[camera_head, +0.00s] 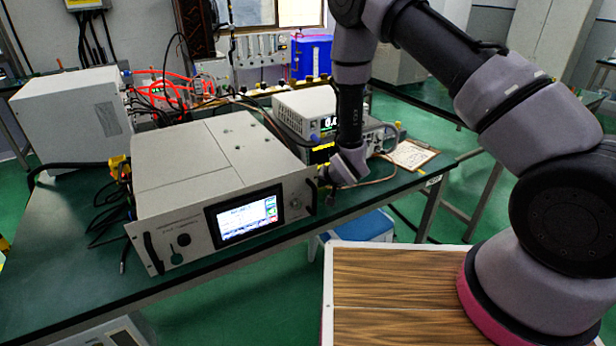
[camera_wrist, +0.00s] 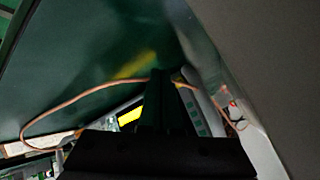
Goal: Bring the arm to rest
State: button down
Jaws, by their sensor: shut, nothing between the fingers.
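My arm reaches in from the right in the head view and bends down over the bench. My gripper (camera_head: 327,186) is at its lower end, by the right front corner of the microwave generator (camera_head: 195,170), a large beige box with a lit screen (camera_head: 243,217). My fingers are small and dark in the head view; whether they touch the generator's handle, I cannot tell. In the wrist view my gripper (camera_wrist: 160,80) is a dark shape at the bottom middle, shut with nothing in it. A pale grey panel fills the right side there.
Two stacked instruments (camera_head: 310,115) stand just behind my gripper. A clipboard (camera_head: 411,154) lies right of them on the green bench (camera_head: 80,270). A copper-coloured cable (camera_wrist: 70,102) loops close to my gripper. A blue stool (camera_head: 362,228) stands below the bench edge.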

dwell(0.4)
jog(key=w+d+r+m+h, duration=0.1)
jog(key=d+r, duration=0.3)
jog(key=r, duration=0.5)
jog(key=w+d+r, duration=0.1)
jog(key=d+r, duration=0.3)
jog(key=r, duration=0.5)
jog(key=w+d+r+m+h, duration=0.1)
jog(key=d+r, duration=0.3)
jog(key=r, duration=0.5)
jog(key=s+d+r, duration=0.4)
jog(key=r, duration=0.2)
jog(key=s+d+r, duration=0.3)
jog(key=r, duration=0.3)
jog(key=s+d+r, duration=0.2)
jog(key=s+r, duration=0.1)
jog(key=s, duration=0.4)
jog(key=s+d+r, duration=0.3)
jog(key=s+r, duration=0.1)
jog(key=s, duration=0.4)
jog(key=s+d+r, duration=0.2)
jog(key=s+r, duration=0.2)
jog(key=s, duration=0.3)
jog(key=shift+s+d+g, duration=0.25)
jog(key=shift+g, duration=0.15)
